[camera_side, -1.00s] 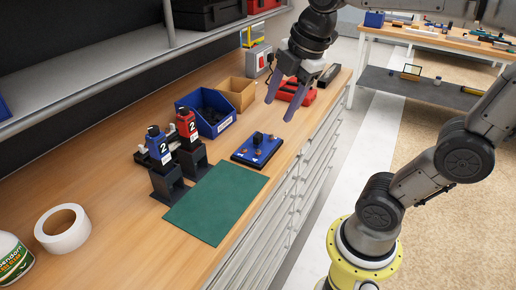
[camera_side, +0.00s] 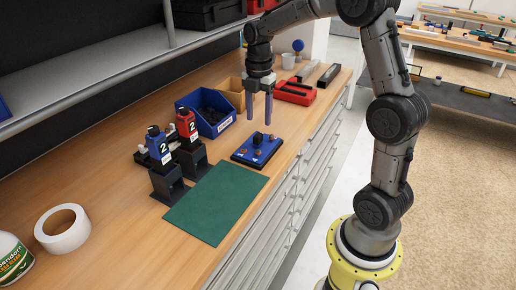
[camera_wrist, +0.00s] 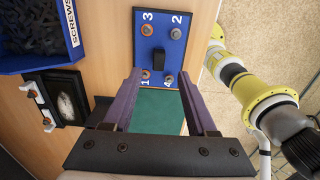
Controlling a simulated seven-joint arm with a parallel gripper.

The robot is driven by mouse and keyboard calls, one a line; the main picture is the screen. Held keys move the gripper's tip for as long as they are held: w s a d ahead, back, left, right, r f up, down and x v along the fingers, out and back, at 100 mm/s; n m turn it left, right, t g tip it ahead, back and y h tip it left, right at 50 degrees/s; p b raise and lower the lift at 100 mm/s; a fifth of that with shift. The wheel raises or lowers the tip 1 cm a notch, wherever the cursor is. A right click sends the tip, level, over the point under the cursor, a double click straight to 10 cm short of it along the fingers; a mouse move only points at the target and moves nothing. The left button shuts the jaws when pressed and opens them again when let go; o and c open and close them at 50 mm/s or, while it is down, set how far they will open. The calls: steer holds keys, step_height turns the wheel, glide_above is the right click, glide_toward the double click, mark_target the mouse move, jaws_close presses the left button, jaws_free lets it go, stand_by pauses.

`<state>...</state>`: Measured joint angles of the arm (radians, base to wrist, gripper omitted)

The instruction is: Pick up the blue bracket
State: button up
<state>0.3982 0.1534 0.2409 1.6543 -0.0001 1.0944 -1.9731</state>
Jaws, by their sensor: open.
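The blue bracket (camera_side: 244,154) lies flat on the wooden bench, beyond the green mat. It is a blue plate with a black block (camera_side: 257,139) standing at its middle and round fasteners near its corners. The wrist view shows the bracket (camera_wrist: 151,19) with numbers 1 to 4, its lower corners close to the fingers. My gripper (camera_side: 259,120) points straight down above the bracket, open and empty, with a gap below the fingertips. In the wrist view, my gripper (camera_wrist: 160,74) has its two purple fingers apart, just below the black block in the picture.
A blue bin (camera_side: 213,123) of dark screws stands left of my gripper. Blue (camera_side: 160,150) and red (camera_side: 186,126) units marked 2 sit on black stands. A green mat (camera_side: 216,203) lies clear in front. A red tray (camera_side: 295,93) lies behind; the bench's right edge is near.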

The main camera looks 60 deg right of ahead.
mark_target(258, 135)
step_height(258, 135, down, 8)
steer(key=shift+w+a+f, duration=0.1)
stand_by(0.4)
steer(key=shift+c, duration=0.3)
jaws_close()
steer(key=shift+w+r, duration=0.1)
steer(key=shift+r, duration=0.2)
